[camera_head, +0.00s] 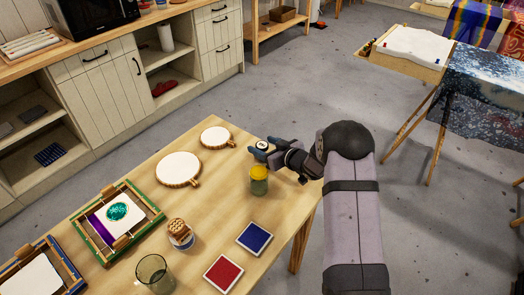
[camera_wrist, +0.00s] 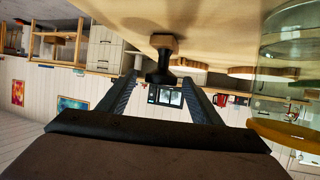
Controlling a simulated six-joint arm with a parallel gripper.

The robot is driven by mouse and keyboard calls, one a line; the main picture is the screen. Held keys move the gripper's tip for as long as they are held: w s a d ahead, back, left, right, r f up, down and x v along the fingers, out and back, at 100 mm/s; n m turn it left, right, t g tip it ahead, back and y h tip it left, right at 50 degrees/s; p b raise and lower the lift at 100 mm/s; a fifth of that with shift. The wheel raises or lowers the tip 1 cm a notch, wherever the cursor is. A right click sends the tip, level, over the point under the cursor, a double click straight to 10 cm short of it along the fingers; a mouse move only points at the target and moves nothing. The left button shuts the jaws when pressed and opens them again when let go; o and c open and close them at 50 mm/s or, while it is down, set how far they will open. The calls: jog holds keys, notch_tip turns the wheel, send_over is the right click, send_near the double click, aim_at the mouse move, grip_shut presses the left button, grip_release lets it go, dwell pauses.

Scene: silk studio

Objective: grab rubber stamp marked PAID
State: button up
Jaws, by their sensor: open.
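A stamp with a pale wooden base and a dark handle (camera_wrist: 163,62) stands on the table in the upside-down wrist view. Its handle lies in line with the gap between the fingers of my gripper (camera_wrist: 161,82). The gripper is open, and the handle does not appear clamped. In the head view my gripper (camera_head: 265,152) is low over the table's far right edge, around or just beside a small round-topped thing (camera_head: 263,145) that looks like the same stamp. I cannot read any PAID marking.
A jar with a yellow lid (camera_head: 259,172) stands close to my gripper; it also shows in the wrist view (camera_wrist: 285,132). Round boards (camera_head: 178,168), blue (camera_head: 254,238) and red (camera_head: 223,273) pads, a glass (camera_head: 155,275) and framed screens (camera_head: 140,208) occupy the table.

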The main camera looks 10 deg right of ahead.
aim_at(258, 143)
jog(key=shift+w+a, duration=0.1)
jog(key=p+x, duration=0.1)
jog(key=x, duration=0.2)
jog(key=shift+w+a, duration=0.15)
jog(key=shift+p+x, duration=0.4)
jog(key=shift+x, duration=0.4)
jog(key=c, duration=1.2)
